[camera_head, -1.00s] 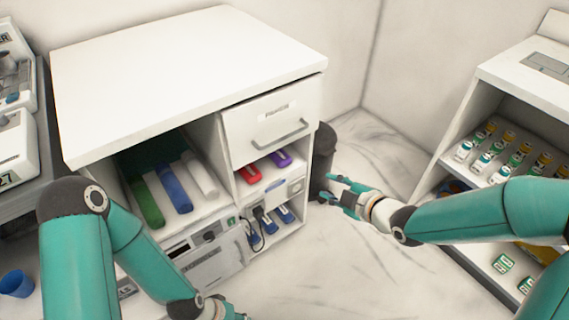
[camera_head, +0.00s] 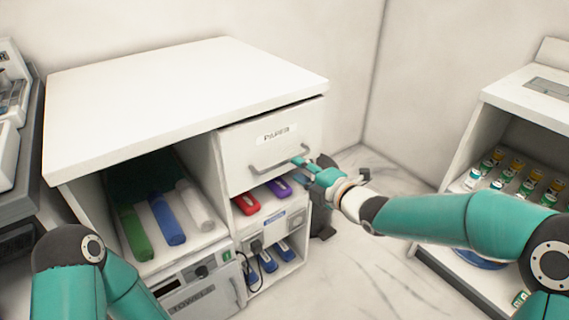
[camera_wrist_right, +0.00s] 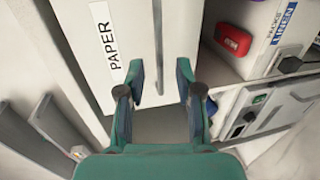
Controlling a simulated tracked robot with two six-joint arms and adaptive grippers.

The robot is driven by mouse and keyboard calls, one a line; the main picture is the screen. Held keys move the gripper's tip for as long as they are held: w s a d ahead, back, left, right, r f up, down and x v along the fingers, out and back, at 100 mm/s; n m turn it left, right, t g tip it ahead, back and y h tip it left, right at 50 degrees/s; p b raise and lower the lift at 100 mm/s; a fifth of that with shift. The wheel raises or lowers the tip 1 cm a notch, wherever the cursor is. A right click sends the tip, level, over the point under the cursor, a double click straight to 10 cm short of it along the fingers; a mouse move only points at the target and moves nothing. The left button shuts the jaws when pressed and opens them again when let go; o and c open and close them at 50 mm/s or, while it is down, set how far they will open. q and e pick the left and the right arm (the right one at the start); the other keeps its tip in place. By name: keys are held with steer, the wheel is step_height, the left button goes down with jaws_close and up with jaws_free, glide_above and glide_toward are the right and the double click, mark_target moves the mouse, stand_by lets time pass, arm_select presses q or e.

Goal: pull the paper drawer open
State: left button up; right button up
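The paper drawer (camera_head: 284,132) is the white top-right drawer of the cabinet, with a PAPER label (camera_head: 277,133) and a grey bar handle (camera_head: 262,169). Its front looks about flush with the cabinet. My right gripper (camera_head: 301,169) is at the right part of the handle. In the right wrist view, the gripper (camera_wrist_right: 158,78) has its fingers apart, with the handle (camera_wrist_right: 158,45) running between them; the fingers do not look closed on it. The PAPER label (camera_wrist_right: 103,42) is left of the fingers. My left gripper is out of view below the head picture.
Below the drawer are open compartments with a red item (camera_head: 245,204), a purple item (camera_head: 278,188) and blue items (camera_head: 268,262). Rolls (camera_head: 168,220) lie in the left bay. A shelf with bottles (camera_head: 497,158) stands at the right. Marble floor (camera_head: 365,260) lies between.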

mark_target(286, 161)
steer(key=x, duration=0.6)
steer(key=shift+w, duration=0.15)
jaws_close()
steer(key=shift+f, duration=0.1)
steer(key=shift+a, duration=0.25)
steer(key=shift+d+f, duration=0.1)
